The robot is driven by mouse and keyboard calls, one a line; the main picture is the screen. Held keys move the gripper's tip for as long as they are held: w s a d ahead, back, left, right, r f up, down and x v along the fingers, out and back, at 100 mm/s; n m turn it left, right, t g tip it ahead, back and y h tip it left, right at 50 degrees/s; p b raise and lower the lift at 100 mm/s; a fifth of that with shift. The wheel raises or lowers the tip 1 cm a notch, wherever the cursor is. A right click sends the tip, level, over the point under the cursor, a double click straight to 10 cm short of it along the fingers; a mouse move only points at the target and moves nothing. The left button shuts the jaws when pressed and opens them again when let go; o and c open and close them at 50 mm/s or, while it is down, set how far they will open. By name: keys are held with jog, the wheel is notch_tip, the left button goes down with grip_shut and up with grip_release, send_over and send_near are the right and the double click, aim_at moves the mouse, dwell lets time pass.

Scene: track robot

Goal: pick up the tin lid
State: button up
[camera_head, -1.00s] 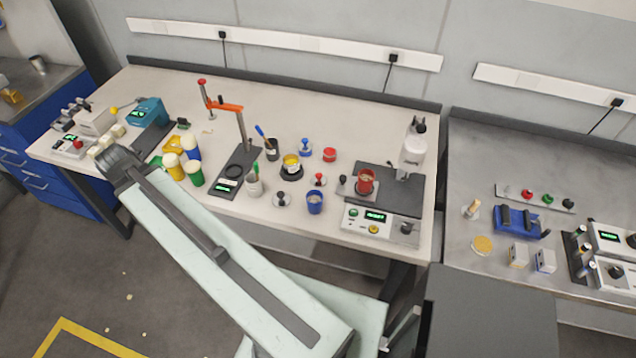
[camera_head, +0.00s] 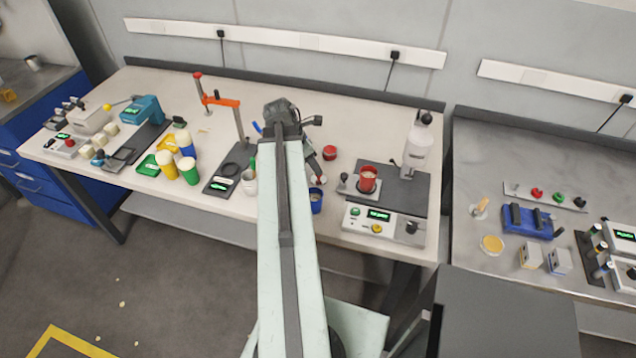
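I cannot make out for certain which thing is the tin lid. A small red round piece (camera_head: 330,153) lies on the pale bench, just right of my arm's end. The yellow tin on its dark base is hidden behind my arm. My gripper (camera_head: 318,178) hangs over the middle of the bench, partly hidden by my own arm, near a blue cup (camera_head: 316,200). Its fingers are too small and covered to show whether they are open or shut.
Yellow, blue and green cups (camera_head: 168,165) and an orange-armed press (camera_head: 222,103) stand to the left. A red cup (camera_head: 367,178) stands on a dispenser station (camera_head: 405,190) to the right. A grey bench (camera_head: 470,175) further right holds a flat yellow disc (camera_head: 492,245).

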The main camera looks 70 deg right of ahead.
jog(key=b+x, duration=0.4)
jog(key=x, duration=0.1)
jog(key=shift+f+b, duration=0.25)
jog(key=shift+b, duration=0.15)
jog(key=shift+r, duration=0.15)
grip_shut()
